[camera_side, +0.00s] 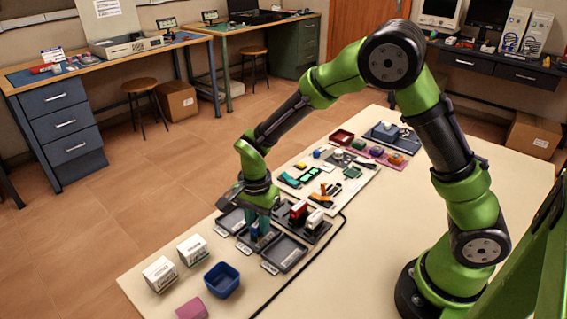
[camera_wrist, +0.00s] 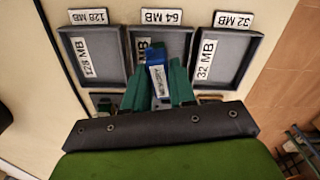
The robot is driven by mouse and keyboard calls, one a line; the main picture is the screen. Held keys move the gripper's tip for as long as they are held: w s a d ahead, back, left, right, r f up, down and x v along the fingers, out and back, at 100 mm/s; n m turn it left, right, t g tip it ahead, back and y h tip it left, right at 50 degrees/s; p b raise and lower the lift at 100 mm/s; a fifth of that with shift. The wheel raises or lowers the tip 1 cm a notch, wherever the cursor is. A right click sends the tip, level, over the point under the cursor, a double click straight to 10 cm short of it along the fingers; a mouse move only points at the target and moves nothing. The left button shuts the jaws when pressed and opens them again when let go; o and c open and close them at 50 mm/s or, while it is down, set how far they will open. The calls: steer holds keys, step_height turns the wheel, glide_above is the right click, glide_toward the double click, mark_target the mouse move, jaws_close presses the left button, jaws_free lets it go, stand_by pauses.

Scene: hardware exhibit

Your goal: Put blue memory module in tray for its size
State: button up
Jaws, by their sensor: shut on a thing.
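My gripper (camera_wrist: 158,90) points down with its green fingers shut on the blue memory module (camera_wrist: 156,57), which has a white label (camera_wrist: 160,82) too small to read. It is over the middle tray, labelled 64 MB (camera_wrist: 184,36); whether the module touches the tray floor I cannot tell. The 128 MB tray (camera_wrist: 112,42) lies to the left and the 32 MB tray (camera_wrist: 234,48) to the right in the wrist view. In the side view my gripper (camera_side: 258,228) and the blue module (camera_side: 255,232) are over the middle of the three dark trays.
A black stand (camera_side: 318,231) with red and white modules is beside the trays. White boxes (camera_side: 192,250), a blue bin (camera_side: 222,280) and a pink block (camera_side: 191,309) stand near the table's front. Boards with small parts (camera_side: 325,178) lie farther back. A black cable (camera_side: 300,273) crosses the table.

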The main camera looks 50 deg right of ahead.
steer(key=o, duration=1.4)
steer(key=shift+c, duration=0.2)
steer(key=shift+r, duration=3.7)
